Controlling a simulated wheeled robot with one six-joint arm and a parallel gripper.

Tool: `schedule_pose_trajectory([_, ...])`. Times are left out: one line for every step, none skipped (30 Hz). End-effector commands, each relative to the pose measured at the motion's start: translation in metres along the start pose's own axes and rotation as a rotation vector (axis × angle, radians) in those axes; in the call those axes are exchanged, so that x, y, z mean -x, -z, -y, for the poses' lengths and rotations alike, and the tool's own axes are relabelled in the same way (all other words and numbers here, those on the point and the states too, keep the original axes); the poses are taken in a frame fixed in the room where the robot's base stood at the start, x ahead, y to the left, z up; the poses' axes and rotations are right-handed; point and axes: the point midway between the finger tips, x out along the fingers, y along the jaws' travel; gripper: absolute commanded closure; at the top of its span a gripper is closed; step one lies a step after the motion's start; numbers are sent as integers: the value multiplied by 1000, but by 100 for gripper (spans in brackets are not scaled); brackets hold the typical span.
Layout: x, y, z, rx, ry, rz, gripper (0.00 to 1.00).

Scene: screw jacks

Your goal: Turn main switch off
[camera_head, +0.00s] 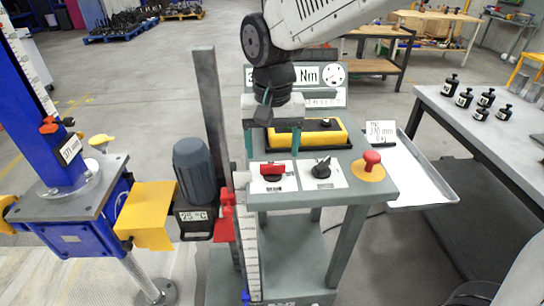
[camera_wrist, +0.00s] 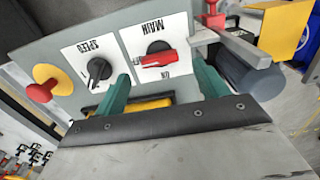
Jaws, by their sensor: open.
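The main switch (camera_head: 272,170) is a red handle on a white plate on the grey control panel. In the wrist view the switch (camera_wrist: 158,60) appears upside down, under the word MAIN, with its red handle lying roughly across the plate. A small ON mark shows near the handle; I cannot tell for sure which setting it points at. My gripper (camera_wrist: 163,86) is open and empty, its two green fingers apart on either side of the switch in that view. In the head view my gripper (camera_head: 272,112) is above and behind the switch, apart from it.
A black speed knob (camera_head: 321,168) and a red mushroom button (camera_head: 371,163) on yellow sit right of the switch. A yellow box (camera_head: 315,134) lies behind. A grey motor (camera_head: 192,170) and red clamp (camera_head: 226,215) stand to the left. A metal tray (camera_head: 420,178) is at the right.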

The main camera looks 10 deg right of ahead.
Motion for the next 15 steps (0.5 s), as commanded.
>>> schedule_pose_trajectory([9, 0, 0, 0, 2, -3, 27])
schedule_pose_trajectory([14, 0, 0, 0, 2, -3, 27])
schedule_pose_trajectory([20, 0, 0, 0, 2, -3, 27])
schedule_pose_trajectory([24, 0, 0, 0, 1, -2, 27])
schedule_pose_trajectory([28, 0, 0, 0, 1, -1, 27])
schedule_pose_trajectory([32, 0, 0, -1, 1, -1, 27])
schedule_pose_trajectory([34, 0, 0, -1, 1, -1, 27])
schedule_pose_trajectory([36, 0, 0, -1, 1, -1, 27])
schedule_pose_trajectory([38, 0, 0, -1, 0, 0, 27])
schedule_pose_trajectory([38, 0, 0, -1, 0, 0, 27])
schedule_pose_trajectory([39, 0, 0, -1, 0, 1, 27])
schedule_pose_trajectory([39, 0, 0, -1, -1, 1, 27])
schedule_pose_trajectory([39, 0, 0, -1, -1, 1, 27])
schedule_pose_trajectory([39, 0, 0, -1, -1, 1, 27])
schedule_pose_trajectory([39, 0, 0, -1, -1, 1, 27])
